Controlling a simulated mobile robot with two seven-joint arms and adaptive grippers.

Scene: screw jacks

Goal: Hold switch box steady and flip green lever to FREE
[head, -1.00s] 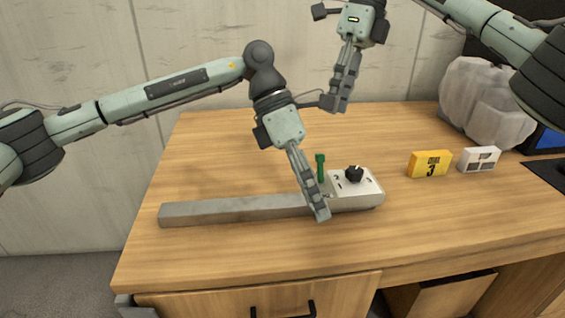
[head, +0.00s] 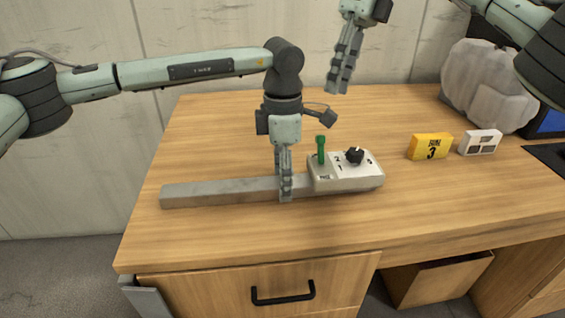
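The switch box (head: 346,181) is a pale box on the table at the right end of a long grey bar (head: 220,194). Its green lever (head: 321,151) stands upright near the box's left side; a small label below it is too small to read. My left gripper (head: 285,190) points down at the bar, just left of the box. Its fingers overlap the bar in the head view, and whether they grip it cannot be told. My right gripper (head: 339,83) hangs over the table's far edge, above and behind the box, apart from the lever. Its finger opening is unclear.
A black knob (head: 354,156) with numbers around it sits on the box, right of the lever. A yellow block marked 3 (head: 430,147) and a white block (head: 480,142) stand farther right. A grey lumpy object (head: 485,85) is behind them. The front of the table is clear.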

